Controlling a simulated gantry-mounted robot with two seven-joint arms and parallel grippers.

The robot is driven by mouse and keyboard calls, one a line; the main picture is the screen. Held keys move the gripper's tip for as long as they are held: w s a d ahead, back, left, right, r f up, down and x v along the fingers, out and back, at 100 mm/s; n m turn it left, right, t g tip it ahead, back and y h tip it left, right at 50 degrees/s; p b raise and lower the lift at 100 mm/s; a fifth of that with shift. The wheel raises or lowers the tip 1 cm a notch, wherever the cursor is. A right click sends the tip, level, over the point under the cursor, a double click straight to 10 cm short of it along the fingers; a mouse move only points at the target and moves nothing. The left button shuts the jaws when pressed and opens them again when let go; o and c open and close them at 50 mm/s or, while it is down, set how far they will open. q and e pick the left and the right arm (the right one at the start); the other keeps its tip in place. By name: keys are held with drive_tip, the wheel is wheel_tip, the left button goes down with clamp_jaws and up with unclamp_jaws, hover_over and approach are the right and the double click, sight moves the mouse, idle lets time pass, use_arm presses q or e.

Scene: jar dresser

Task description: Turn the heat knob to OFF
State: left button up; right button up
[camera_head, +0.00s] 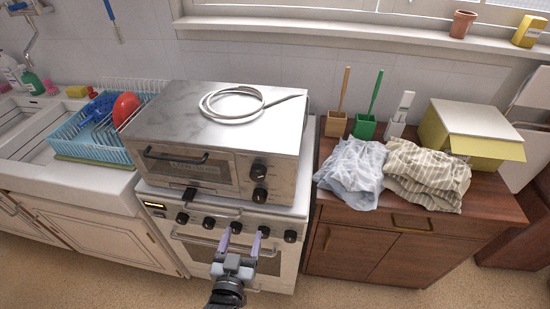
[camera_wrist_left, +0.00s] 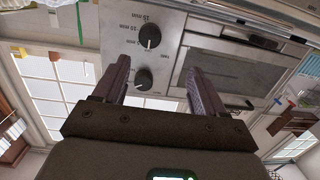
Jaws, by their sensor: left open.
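The countertop oven (camera_head: 222,157) has two dark round knobs on its right side, an upper knob (camera_head: 259,170) and a lower knob (camera_head: 259,195). In the left wrist view, one knob (camera_wrist_left: 149,37) has minute-like marks around it; the other knob (camera_wrist_left: 143,79) shows no readable label. I cannot read which is the heat knob or its setting. My left gripper (camera_head: 244,231) is open and empty, in front of the stove and below the oven knobs. In the left wrist view its fingers (camera_wrist_left: 158,82) stand apart on either side of the knobs. My right gripper is not in view.
The oven stands on a stove (camera_head: 160,228) with a row of dark knobs. A coiled white cable (camera_head: 233,104) lies on the oven. A blue dish rack (camera_head: 88,140) is left; a wooden cabinet (camera_head: 345,238) with cloths (camera_head: 428,176) is right. Floor in front is clear.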

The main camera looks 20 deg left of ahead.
use_arm(q)
wheel_tip(320, 180, up, 5)
drive_tip(key=d+p, duration=0.1)
drive_tip(key=t+p, duration=0.1)
drive_tip(key=p, duration=0.1)
approach(257, 178)
drive_tip(key=shift+h, duration=0.3)
drive_tip(key=w, duration=0.3)
drive_tip(key=w+a, duration=0.1)
drive_tip(key=w, duration=0.5)
drive_tip(key=shift+w+a+f+b, duration=0.1)
drive_tip(key=shift+w+a+b, duration=0.1)
drive_tip(key=shift+b, duration=0.1)
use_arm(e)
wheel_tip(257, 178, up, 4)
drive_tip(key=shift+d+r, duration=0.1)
use_arm(q)
drive_tip(key=c, duration=1.1)
drive_tip(key=shift+o, duration=0.2)
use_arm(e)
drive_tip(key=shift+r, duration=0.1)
